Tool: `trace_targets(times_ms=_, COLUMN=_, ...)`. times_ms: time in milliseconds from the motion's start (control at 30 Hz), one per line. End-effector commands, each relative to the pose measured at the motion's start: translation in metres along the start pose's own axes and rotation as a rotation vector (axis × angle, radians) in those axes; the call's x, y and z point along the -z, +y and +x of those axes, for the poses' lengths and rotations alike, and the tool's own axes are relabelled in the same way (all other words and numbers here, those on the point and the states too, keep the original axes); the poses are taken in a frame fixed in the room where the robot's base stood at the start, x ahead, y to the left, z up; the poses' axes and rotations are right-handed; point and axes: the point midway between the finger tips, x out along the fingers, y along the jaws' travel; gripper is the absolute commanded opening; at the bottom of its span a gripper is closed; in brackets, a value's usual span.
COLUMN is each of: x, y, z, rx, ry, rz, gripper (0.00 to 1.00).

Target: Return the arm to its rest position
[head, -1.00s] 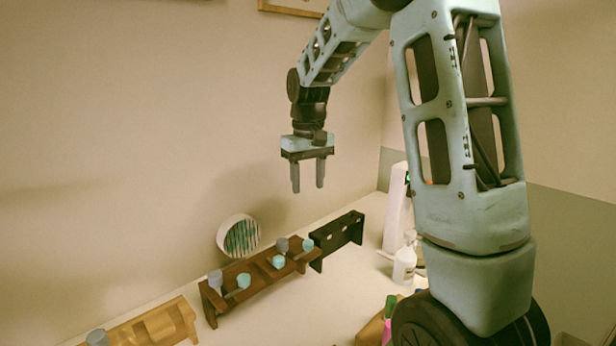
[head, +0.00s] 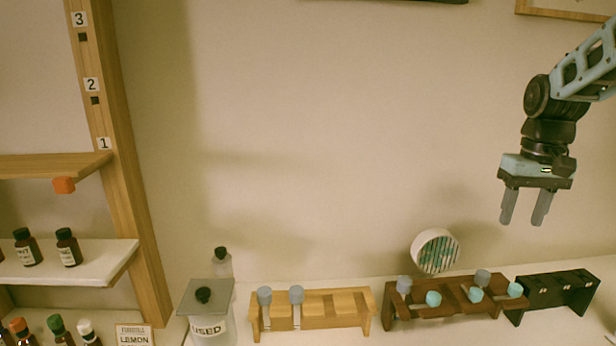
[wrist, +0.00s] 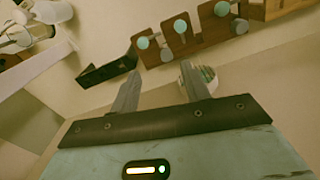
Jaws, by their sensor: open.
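My gripper (head: 524,222) hangs at the upper right of the head view, fingers pointing down, open and empty. It is well above the counter and the racks. In the wrist view its two fingers (wrist: 160,85) stand apart with nothing between them. Part of my arm runs out of the head view at the right edge.
Below stand a light wooden rack (head: 345,310), a brown rack (head: 440,311) with several capped items, and a black rack (head: 558,293). A round white holder (head: 418,250) is behind. A jar marked USED (head: 206,325) and bottle shelves (head: 90,262) are left. The air around my gripper is clear.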

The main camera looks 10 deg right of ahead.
Motion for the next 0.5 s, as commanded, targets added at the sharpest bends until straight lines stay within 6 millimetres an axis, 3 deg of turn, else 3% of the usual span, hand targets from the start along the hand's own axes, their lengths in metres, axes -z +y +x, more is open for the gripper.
trace_targets(times_ms=33, x=-0.008, y=-0.030, z=0.005, rx=0.009, ry=0.000, rz=-0.060, gripper=0.46)
trace_targets(times_ms=167, x=-0.044, y=-0.113, z=0.021, rx=0.033, ry=0.002, rz=-0.234, gripper=0.46)
trace_targets(times_ms=300, x=-0.109, y=-0.190, z=0.041, rx=0.050, ry=-0.001, rz=-0.440, gripper=0.46)
trace_targets(times_ms=400, x=-0.165, y=-0.229, z=0.056, rx=0.056, ry=-0.003, rz=-0.585, gripper=0.46)
trace_targets(times_ms=500, x=-0.219, y=-0.251, z=0.070, rx=0.055, ry=-0.004, rz=-0.718, gripper=0.46)
